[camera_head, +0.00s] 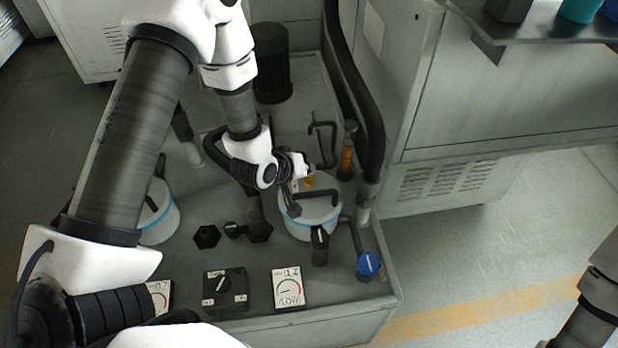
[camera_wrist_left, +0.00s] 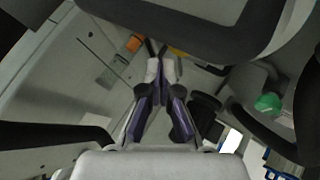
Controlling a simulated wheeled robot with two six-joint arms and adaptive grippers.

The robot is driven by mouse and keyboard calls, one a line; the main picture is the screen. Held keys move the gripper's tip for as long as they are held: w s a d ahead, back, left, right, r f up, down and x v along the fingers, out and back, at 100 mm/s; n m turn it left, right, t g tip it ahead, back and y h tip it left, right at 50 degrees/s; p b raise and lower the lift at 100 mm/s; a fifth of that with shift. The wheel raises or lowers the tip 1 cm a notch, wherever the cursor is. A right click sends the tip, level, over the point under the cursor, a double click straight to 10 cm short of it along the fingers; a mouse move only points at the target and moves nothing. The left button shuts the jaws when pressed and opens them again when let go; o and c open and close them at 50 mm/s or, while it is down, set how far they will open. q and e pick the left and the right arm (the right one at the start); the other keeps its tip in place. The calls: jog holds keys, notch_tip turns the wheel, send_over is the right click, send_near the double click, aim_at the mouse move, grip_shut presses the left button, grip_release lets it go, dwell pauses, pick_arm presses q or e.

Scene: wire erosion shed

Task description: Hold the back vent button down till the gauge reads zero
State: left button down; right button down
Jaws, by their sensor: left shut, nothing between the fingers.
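Two white canisters with a blue band stand in the bench tray: one at the right (camera_head: 316,222), one at the left (camera_head: 160,226) partly behind my arm. A yellow round part (camera_head: 309,182) shows at the back of the right canister's top; I cannot tell whether it is the vent button. My left gripper (camera_head: 294,209) is shut and empty, pointing down over that canister's left side; contact cannot be told. In the left wrist view its fingers (camera_wrist_left: 161,58) are together. A gauge (camera_head: 289,288) stands at the front; a second gauge (camera_head: 159,296) is half hidden by my arm. My right gripper is out of view.
A black switch box (camera_head: 225,294) sits between the gauges. A blue knob (camera_head: 368,265) is at the front right corner. A thick black hose (camera_head: 358,90) and an orange-banded post (camera_head: 347,158) stand close right of my gripper. Floor at the right is clear.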

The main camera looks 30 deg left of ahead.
aim_at(307, 180)
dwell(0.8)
pick_arm(q)
jog(key=shift+f+b, duration=0.3)
jog(key=shift+f, duration=0.1)
jog(key=shift+f+b, duration=0.45)
jog(key=shift+f, duration=0.1)
dwell(0.5)
dwell(2.3)
jog(key=shift+r+p, duration=0.8)
jog(key=shift+r, duration=0.2)
notch_tip(307, 180, up, 5)
jog(key=p, duration=0.4)
